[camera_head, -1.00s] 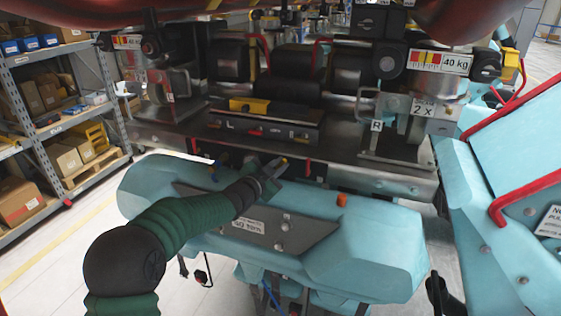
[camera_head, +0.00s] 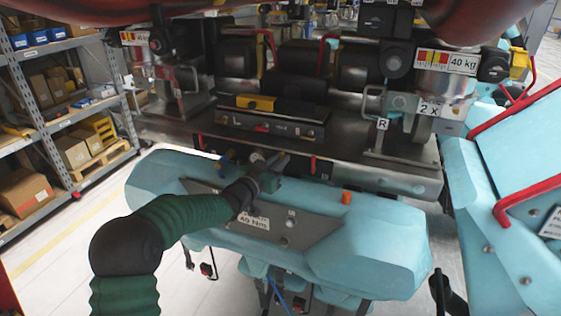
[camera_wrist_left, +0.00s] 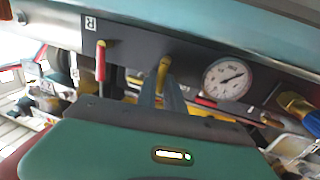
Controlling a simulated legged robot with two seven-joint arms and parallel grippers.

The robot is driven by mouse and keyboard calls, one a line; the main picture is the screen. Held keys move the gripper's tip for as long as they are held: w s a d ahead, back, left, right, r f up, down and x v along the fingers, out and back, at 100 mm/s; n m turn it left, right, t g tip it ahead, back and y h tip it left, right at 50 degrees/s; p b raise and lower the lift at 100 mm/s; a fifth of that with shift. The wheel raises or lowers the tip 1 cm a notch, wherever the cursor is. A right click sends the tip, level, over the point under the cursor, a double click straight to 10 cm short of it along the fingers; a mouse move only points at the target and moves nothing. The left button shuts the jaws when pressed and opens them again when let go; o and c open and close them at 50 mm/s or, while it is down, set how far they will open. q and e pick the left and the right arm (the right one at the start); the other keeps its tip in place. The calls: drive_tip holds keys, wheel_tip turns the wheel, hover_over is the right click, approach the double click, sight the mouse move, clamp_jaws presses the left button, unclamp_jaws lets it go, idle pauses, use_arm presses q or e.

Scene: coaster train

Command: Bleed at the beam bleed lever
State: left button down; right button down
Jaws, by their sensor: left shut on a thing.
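A short yellow lever (camera_wrist_left: 163,72) hangs from the dark panel under the beam in the left wrist view. I cannot read a label for it. My left gripper (camera_wrist_left: 167,92) has its two grey fingers close together, shut on this lever at their tips. In the head view my left gripper (camera_head: 284,160) reaches under the front edge of the metal beam (camera_head: 350,166), and the lever is hidden there. My right gripper is not in view.
A red lever (camera_wrist_left: 100,62) and a round gauge (camera_wrist_left: 228,78) flank the yellow lever. In the head view, a pale blue housing (camera_head: 375,245) with an orange knob (camera_head: 346,198) lies below the gripper. Shelves (camera_head: 70,115) stand at left; a red handrail (camera_head: 525,200) is at right.

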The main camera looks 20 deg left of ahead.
use_arm(q)
drive_tip(key=shift+r, duration=0.15)
drive_tip(key=c, duration=1.5)
unclamp_jaws()
drive_tip(key=shift+w, duration=0.1)
drive_tip(key=shift+a, duration=0.1)
drive_tip(key=shift+s+a+f, duration=0.1)
drive_tip(key=shift+s+f, duration=0.1)
drive_tip(key=shift+s, duration=0.1)
drive_tip(key=b+v, duration=0.1)
drive_tip(key=v, duration=0.1)
drive_tip(key=b+v, duration=0.1)
drive_tip(key=v, duration=0.1)
drive_tip(key=b+v, duration=0.1)
drive_tip(key=shift+s+a+f, duration=0.2)
drive_tip(key=shift+s+f, duration=0.1)
drive_tip(key=shift+s, duration=0.05)
drive_tip(key=b+v, duration=0.1)
drive_tip(key=v, duration=0.2)
drive_tip(key=b+v, duration=0.1)
drive_tip(key=v, duration=0.3)
drive_tip(key=b+v, duration=0.1)
drive_tip(key=v, duration=0.2)
drive_tip(key=shift+s+r, duration=0.2)
drive_tip(key=shift+r, duration=0.1)
